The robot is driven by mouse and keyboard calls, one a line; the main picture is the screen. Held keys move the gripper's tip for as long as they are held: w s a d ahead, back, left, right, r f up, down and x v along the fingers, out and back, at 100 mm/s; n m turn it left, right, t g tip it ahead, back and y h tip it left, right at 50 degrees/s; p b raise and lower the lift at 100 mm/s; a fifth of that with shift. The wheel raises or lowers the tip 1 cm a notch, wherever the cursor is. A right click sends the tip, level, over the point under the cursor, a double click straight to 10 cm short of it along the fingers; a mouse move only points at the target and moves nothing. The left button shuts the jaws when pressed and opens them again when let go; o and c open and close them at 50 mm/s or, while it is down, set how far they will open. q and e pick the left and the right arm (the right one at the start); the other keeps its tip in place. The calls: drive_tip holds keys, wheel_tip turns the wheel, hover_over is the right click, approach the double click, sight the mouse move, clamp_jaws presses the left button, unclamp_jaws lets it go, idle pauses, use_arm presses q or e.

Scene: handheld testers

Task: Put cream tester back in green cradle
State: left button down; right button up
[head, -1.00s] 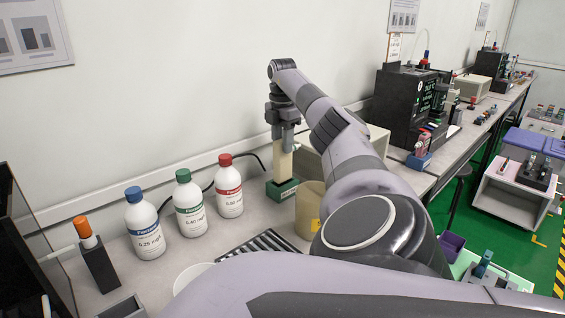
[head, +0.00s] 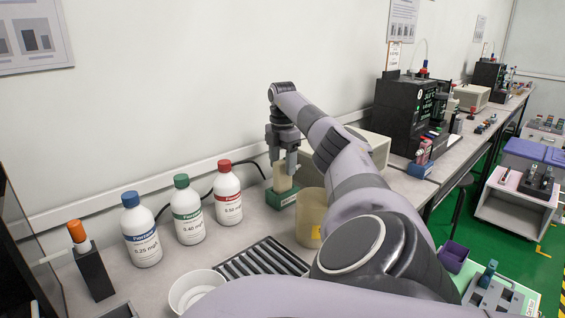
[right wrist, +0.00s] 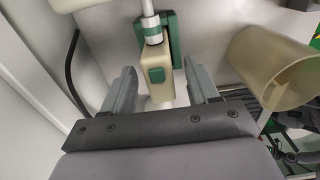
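The cream tester (head: 283,179) stands upright at the green cradle (head: 281,196), its lower end hidden by the cradle's front. In the right wrist view the tester (right wrist: 157,75) shows a green button and a metal stem, beside the green cradle block (right wrist: 173,38). How deep it sits I cannot tell. My right gripper (head: 284,158) is above the cradle, with its fingers on either side of the tester's upper part. In the right wrist view the right gripper (right wrist: 166,92) is open, with gaps between both fingers and the tester. My left gripper is out of view.
A yellowish beaker (head: 309,222) stands close right of the cradle. Three labelled bottles, with the red-capped one (head: 228,194) nearest, stand to the left. A black ribbed rack (head: 262,261) and a white bowl (head: 194,288) lie in front. A dark cable runs behind.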

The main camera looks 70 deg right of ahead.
drive_tip(key=shift+r, duration=0.15)
drive_tip(key=shift+r+p, duration=0.3)
drive_tip(key=shift+r, duration=0.05)
wheel_tip(320, 180, up, 4)
drive_tip(key=p, duration=0.3)
drive_tip(key=shift+r, duration=0.2)
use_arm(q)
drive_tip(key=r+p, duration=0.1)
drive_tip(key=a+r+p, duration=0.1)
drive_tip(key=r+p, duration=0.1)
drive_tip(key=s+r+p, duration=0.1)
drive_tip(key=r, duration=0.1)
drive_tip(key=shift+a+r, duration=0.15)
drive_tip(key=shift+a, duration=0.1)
use_arm(e)
wheel_tip(320, 180, up, 7)
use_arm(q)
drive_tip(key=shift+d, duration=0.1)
